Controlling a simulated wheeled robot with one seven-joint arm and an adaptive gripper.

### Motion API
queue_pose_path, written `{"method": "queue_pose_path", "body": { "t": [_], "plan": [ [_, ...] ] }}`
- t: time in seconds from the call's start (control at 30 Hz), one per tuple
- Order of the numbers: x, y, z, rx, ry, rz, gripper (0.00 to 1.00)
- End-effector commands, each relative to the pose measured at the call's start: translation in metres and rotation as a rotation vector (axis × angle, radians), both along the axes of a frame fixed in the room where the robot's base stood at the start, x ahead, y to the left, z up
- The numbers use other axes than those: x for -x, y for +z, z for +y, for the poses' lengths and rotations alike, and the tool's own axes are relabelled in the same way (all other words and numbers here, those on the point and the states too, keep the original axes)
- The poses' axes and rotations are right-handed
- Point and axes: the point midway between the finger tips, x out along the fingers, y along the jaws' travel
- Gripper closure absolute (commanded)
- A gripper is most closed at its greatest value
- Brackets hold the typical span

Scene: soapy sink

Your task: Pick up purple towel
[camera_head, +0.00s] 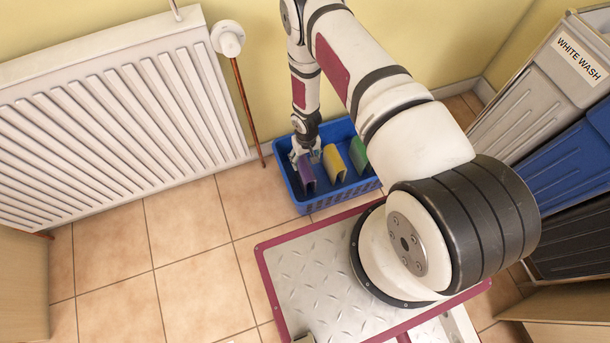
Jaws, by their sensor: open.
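A purple towel (307,173) stands folded at the left end of a blue basket (303,205) on the floor. My gripper (306,156) is down inside the basket, at the towel's upper end. Its fingers are open. I cannot tell whether they touch the towel or whether the towel lies between them. The gripper hides part of the towel's far end.
A yellow towel (334,163) and a green towel (360,154) stand to the right in the same basket. A white radiator (110,120) and a copper pipe (248,110) are to the left. Laundry bins (555,90) stand at right. Tiled floor (190,235) is clear at front left.

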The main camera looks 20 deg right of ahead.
Motion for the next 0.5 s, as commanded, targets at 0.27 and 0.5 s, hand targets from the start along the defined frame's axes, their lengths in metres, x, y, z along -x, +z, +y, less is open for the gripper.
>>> {"method": "queue_pose_path", "body": {
  "t": [0.27, 0.5],
  "plan": [
    [0.000, -0.044, 0.000, 0.000, 0.001, 0.001, 0.35],
    [0.000, -0.055, 0.001, 0.000, 0.000, 0.000, 0.35]
  ]
}}
